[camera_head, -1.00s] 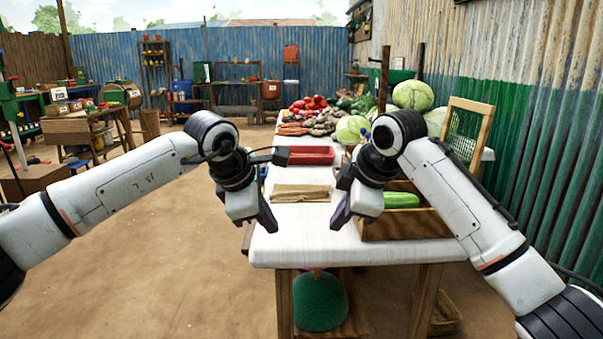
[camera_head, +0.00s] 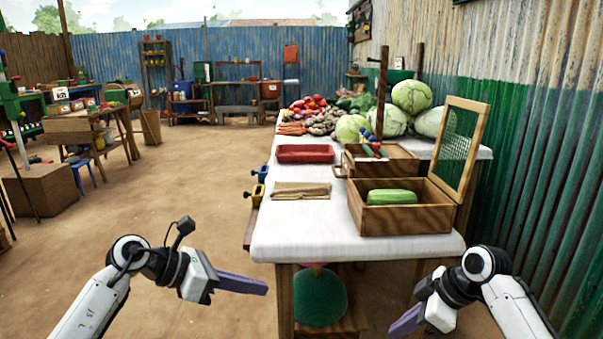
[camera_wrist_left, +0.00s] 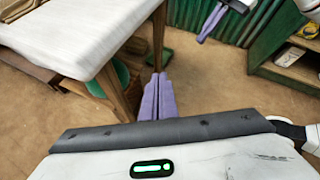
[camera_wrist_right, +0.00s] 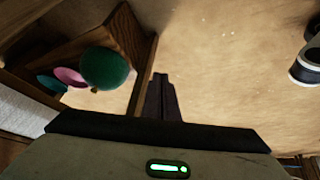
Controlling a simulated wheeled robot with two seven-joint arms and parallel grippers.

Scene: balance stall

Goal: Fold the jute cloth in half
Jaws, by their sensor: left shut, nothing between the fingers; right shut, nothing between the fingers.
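The jute cloth (camera_head: 301,190) is a tan, flat strip lying on the white-covered table (camera_head: 345,247), towards its left edge. It looks like a narrow band with a line along it; I cannot tell how its layers lie. My left gripper (camera_head: 262,287) is shut and empty in front of the table's left front corner, below the tabletop. Its purple fingers (camera_wrist_left: 158,98) are together in the left wrist view. My right gripper (camera_head: 398,328) is shut and empty in front of the table, low at the right. Its fingers (camera_wrist_right: 160,95) are together in the right wrist view. Neither touches the cloth.
A red tray (camera_head: 305,153) is behind the cloth. A wooden box (camera_head: 405,221) with a green vegetable and a raised mesh lid (camera_head: 459,145) stands to the right. Cabbages and other vegetables fill the back. A green round object (camera_head: 319,300) is under the table. Floor at left is open.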

